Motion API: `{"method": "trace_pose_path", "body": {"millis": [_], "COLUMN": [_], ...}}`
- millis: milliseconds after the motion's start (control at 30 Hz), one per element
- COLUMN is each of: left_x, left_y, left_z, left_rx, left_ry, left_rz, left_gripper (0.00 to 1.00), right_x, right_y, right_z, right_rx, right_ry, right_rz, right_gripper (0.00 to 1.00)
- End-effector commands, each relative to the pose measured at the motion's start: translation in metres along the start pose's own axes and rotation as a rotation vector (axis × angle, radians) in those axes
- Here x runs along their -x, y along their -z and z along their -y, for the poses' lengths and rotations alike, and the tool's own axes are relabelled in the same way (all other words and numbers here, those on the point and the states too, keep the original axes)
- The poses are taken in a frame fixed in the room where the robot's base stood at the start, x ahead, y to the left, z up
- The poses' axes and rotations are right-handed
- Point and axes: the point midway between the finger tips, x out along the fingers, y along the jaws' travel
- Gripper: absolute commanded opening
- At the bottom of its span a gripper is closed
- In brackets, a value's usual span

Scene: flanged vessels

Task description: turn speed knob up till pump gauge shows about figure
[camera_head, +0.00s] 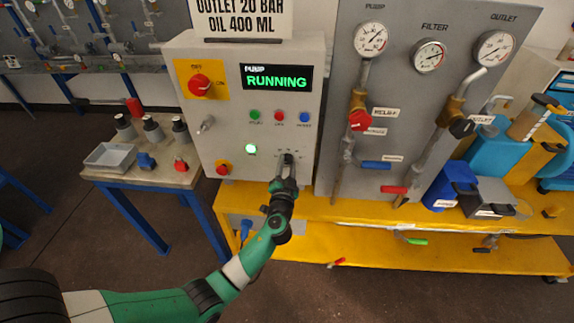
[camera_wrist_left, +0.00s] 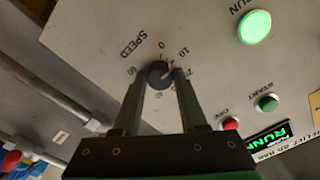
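The dark speed knob (camera_head: 288,158) is low on the grey control box (camera_head: 225,130). In the left wrist view the knob (camera_wrist_left: 159,74) sits in a ring of numbers beside the word SPEED, with a pale pointer mark towards the right. My left gripper (camera_head: 287,168) reaches it from below. In the left wrist view its two fingertips (camera_wrist_left: 160,78) lie on either side of the knob and appear closed on it. The pump gauge (camera_head: 370,39) is at the top left of the grey panel; its needle appears to point up and right, figures too small to read. My right gripper is not in view.
The display (camera_head: 277,77) reads RUNNING and the green lamp (camera_head: 250,149) is lit. A red rotary switch (camera_head: 200,84) and small push buttons are on the same box. The gauge panel (camera_head: 405,120) with pipes and valves stands to the right, a side table (camera_head: 120,172) to the left.

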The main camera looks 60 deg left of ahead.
Motion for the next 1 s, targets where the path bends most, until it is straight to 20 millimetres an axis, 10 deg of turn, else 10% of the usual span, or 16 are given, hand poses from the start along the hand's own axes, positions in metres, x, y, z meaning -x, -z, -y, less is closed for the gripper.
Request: {"method": "trace_pose_path", "body": {"millis": [200, 1000], "left_x": [0.0002, 0.0002], "left_y": [0.0, 0.0], "left_z": [0.0, 0.0003], "left_rx": [0.0, -0.296], "left_ry": [0.0, 0.0], "left_rz": [0.0, 0.0], "left_gripper": [0.0, 0.0], "right_x": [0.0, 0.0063], "right_y": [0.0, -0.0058], "right_z": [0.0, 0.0], "right_rx": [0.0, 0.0], "right_ry": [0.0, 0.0], "right_rz": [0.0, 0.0], "right_gripper": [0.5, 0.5]}}
